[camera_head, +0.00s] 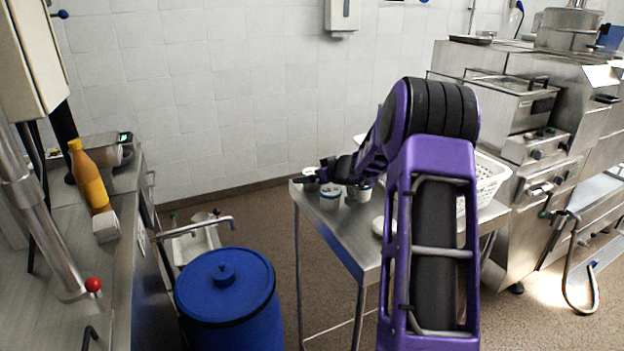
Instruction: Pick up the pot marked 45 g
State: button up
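Several small pale pots stand close together on the steel table (345,238). A pot (330,199) is at the front of the group, and another pot (361,192) is just to its right. A further pot (309,173) shows partly behind, at the table's far left corner. Their markings are too small to read, so I cannot tell which is marked 45 g. My gripper (322,174) is over or among these pots at the end of my purple arm. Its fingers are small and dark, and I cannot tell whether they hold anything.
A white perforated basket (491,178) stands on the table, partly hidden by my arm. A pale round item (378,227) lies nearer. A blue lidded barrel (226,300) stands left of the table. Steel kitchen equipment (540,150) is at right. The table's front left is clear.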

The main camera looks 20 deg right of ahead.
jog(key=c, duration=1.2)
